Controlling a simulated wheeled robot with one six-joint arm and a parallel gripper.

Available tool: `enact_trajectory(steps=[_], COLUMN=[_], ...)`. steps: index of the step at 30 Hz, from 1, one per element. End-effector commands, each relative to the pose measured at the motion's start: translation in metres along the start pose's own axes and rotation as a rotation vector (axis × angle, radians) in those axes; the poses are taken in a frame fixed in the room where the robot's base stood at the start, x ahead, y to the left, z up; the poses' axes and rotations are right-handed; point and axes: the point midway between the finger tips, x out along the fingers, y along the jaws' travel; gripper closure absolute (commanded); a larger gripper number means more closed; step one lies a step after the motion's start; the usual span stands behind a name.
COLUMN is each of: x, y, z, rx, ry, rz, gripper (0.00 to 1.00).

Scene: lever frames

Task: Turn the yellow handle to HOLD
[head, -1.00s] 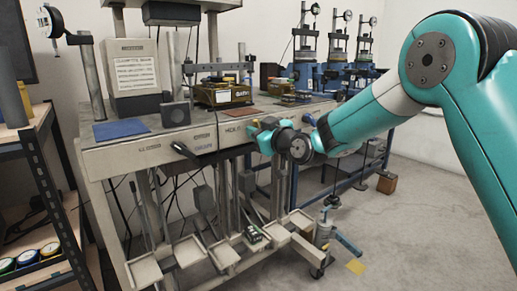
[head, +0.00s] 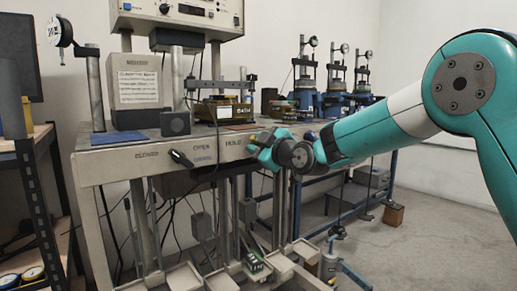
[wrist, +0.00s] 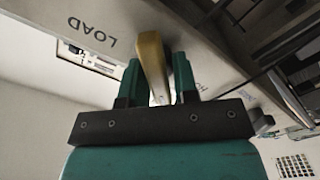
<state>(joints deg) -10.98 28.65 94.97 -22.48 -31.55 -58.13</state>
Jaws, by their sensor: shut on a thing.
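The yellow handle (wrist: 152,65) shows in the wrist view as a brassy bar running from the bench's front panel down between my gripper's teal fingers. My gripper (wrist: 156,72) is shut on it, one finger on each side. The word LOAD (wrist: 93,34) is upside down to the left of the handle. Part of another label, starting HO, shows right of the fingers, partly hidden. In the head view my gripper (head: 263,143) is at the panel just right of the word HOLD (head: 234,143). The handle is mostly hidden there by my gripper.
A black lever (head: 181,158) sticks out of the same panel (head: 110,165), left of my gripper, near the words CLOSED and OPEN. Instruments stand on the bench above. Trays (head: 180,276) and rods are below. Open floor (head: 430,230) lies to the right.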

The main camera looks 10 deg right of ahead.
Motion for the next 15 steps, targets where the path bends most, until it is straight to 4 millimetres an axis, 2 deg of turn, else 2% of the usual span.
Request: enact_trajectory(steps=[8, 9, 10, 11, 15], x=[-0.0001, -0.0001, -0.0001, 0.0, 0.0], y=[0.0, 0.0, 0.0, 0.0, 0.0], z=[0.0006, 0.0006, 0.0005, 0.0005, 0.0004], rx=[-0.001, -0.001, 0.0, 0.0, 0.0], ry=[-0.002, -0.002, -0.001, -0.001, -0.001], rz=[0.0, 0.0, 0.0, 0.0, 0.0], gripper=[0.96, 0.68, 0.61, 0.57, 0.57])
